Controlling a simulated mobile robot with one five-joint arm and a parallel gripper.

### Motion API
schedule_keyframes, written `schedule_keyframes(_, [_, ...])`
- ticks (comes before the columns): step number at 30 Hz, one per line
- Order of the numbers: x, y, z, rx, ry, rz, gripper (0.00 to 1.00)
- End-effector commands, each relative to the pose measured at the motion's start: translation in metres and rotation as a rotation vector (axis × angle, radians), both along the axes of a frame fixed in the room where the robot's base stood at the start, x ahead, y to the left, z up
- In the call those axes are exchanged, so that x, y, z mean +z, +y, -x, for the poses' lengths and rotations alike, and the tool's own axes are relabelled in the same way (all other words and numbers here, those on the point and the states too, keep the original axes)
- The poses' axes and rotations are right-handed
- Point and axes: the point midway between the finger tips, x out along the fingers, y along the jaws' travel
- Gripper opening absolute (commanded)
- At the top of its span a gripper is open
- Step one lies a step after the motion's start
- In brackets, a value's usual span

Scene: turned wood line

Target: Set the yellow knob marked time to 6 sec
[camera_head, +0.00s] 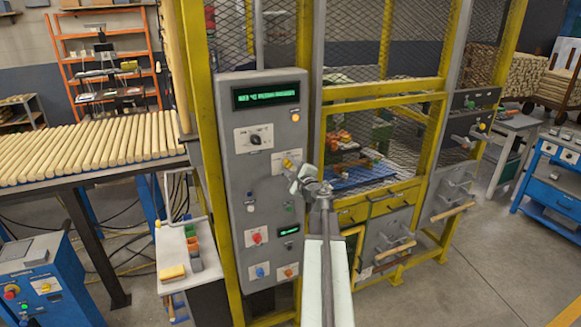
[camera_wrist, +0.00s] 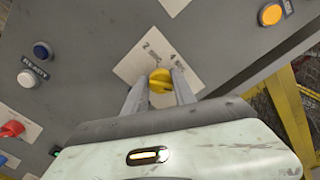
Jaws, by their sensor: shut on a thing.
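The yellow knob (camera_wrist: 161,82) sits on a pale plate (camera_wrist: 138,62) on the grey panel. In the wrist view the marks 2 and 4 show on the plate above the knob; other marks are hidden or too small to read. My gripper (camera_wrist: 160,88) is shut on the knob, one finger on each side. In the head view the yellow knob (camera_head: 288,163) shows at the left of my gripper (camera_head: 294,172), which reaches the panel from the right. The knob's exact pointing cannot be told.
The grey panel (camera_head: 240,200) also carries a green display (camera_head: 265,95), a black knob (camera_head: 256,139), a red knob (camera_head: 257,237) and a blue knob (camera_head: 260,271). A yellow-framed mesh cage (camera_head: 385,94) stands at the right. An orange button (camera_wrist: 271,14) lies at the wrist view's upper right.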

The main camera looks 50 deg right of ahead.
Motion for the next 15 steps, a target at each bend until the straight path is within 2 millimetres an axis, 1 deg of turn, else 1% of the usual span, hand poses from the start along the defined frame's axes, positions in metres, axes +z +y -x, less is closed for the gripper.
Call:
schedule_keyframes(6, [-0.0010,0.0001,0.0011,0.000,-0.024,-0.063,0.00])
schedule_keyframes(15, [-0.0010,0.0001,0.0010,0.000,-0.035,-0.088,0.00])
